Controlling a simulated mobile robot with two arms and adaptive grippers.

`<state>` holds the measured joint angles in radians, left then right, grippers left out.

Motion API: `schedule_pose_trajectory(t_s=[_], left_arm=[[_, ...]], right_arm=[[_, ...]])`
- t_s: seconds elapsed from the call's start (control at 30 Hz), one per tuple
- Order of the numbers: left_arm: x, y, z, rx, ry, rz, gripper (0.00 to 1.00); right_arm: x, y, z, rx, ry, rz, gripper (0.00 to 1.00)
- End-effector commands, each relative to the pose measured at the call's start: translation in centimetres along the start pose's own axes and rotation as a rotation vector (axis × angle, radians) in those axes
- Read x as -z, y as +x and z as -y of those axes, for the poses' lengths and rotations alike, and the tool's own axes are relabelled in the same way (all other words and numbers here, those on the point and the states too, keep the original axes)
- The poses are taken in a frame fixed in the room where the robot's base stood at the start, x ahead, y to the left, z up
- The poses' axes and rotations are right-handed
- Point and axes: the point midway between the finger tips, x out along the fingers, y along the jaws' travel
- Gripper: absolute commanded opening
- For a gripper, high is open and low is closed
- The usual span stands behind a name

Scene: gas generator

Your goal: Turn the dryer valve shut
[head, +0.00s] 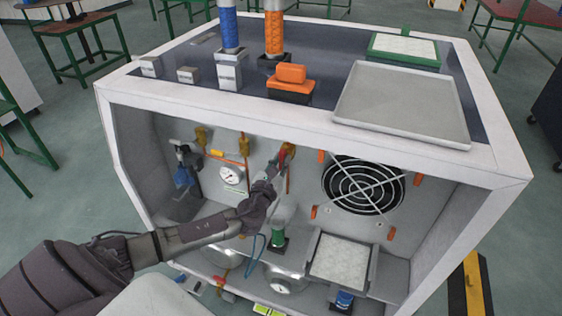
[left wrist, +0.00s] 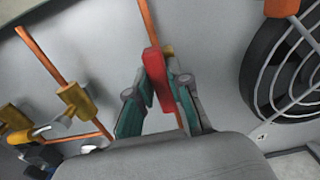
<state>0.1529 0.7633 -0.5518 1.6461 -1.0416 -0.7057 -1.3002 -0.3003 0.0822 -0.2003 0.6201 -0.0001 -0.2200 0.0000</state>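The red valve handle (left wrist: 156,76) sits on a copper pipe on the back wall of the open cabinet. In the head view the handle (head: 284,155) is partly hidden by my left gripper (head: 274,170). In the left wrist view, the teal-padded fingers of the gripper (left wrist: 160,92) lie on both sides of the handle, their tips close against it. They look shut on it, though contact on the right side is hard to see. The handle is slightly tilted, roughly along the pipe. My right gripper is not in view.
A round fan grille (head: 363,185) is right of the handle. A pressure gauge (head: 232,175) and a brass valve (head: 201,138) are to its left. Below stand a green-based fitting (head: 278,238) and a framed filter (head: 341,260).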

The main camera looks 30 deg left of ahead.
Motion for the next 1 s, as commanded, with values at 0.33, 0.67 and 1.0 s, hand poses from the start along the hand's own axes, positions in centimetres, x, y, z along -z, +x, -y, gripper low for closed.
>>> schedule_pose_trajectory(t_s=[0.33,0.67,1.0], left_arm=[[0.1,0.0,0.0,0.0,-0.019,0.0,0.0],[0.2,0.0,-0.1,-0.001,-0.196,0.001,0.0],[0.3,0.0,-0.4,-0.001,-0.512,0.002,0.0]], right_arm=[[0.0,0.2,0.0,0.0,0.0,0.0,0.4],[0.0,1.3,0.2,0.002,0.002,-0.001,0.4],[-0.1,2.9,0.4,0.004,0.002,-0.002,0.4]])
